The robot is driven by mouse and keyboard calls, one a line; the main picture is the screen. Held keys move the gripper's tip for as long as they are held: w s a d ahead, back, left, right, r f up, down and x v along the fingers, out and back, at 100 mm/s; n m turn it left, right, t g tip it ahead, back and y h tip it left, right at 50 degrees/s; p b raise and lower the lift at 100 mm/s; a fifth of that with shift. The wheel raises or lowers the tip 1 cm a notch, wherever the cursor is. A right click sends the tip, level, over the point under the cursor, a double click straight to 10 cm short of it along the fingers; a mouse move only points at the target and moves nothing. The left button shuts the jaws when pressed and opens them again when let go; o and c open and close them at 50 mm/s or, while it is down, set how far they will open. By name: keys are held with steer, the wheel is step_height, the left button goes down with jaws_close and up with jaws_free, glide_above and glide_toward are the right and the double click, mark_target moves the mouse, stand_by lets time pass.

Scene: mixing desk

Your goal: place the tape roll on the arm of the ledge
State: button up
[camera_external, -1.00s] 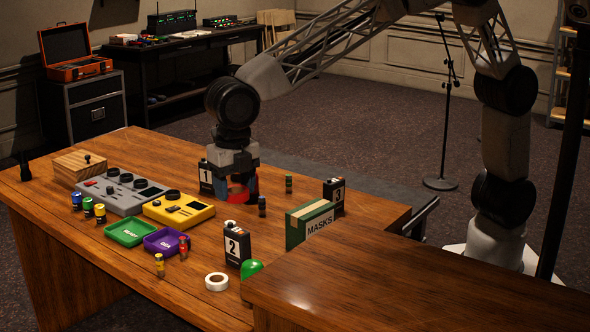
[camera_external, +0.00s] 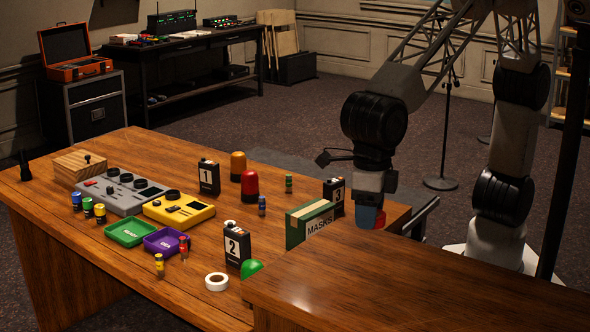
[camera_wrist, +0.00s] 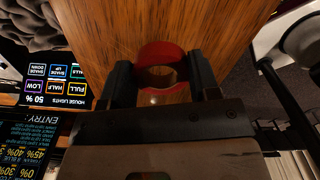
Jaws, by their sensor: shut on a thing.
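In the wrist view my gripper (camera_wrist: 160,82) is shut on a red ring, which looks like a red tape roll (camera_wrist: 160,50). Wood shows through and beyond its hole. A bit of red (camera_external: 380,219) shows at the fingers in the external view; the rest is hidden. A separate white tape roll (camera_external: 216,281) lies flat near the desk's front edge.
The MASKS box (camera_external: 309,222) and number block 3 (camera_external: 334,195) stand left of my gripper. Red (camera_external: 250,186) and orange (camera_external: 238,165) domes stand farther back. A button panel (camera_wrist: 57,82) and dark screen (camera_wrist: 30,145) show in the wrist view. The ledge top looks clear.

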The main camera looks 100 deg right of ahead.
steer(key=s+a+f+n, duration=0.1)
steer(key=s+a+n, duration=0.25)
steer(key=s, duration=1.05)
steer(key=f, duration=0.3)
steer(key=d+f, duration=0.1)
steer(key=f, duration=0.1)
steer(key=shift+s+f, duration=0.15)
steer(key=shift+a, duration=0.15)
glide_above(400, 312)
steer(key=shift+f, duration=0.75)
steer(key=shift+f, duration=1.75)
steer(key=shift+f, duration=0.1)
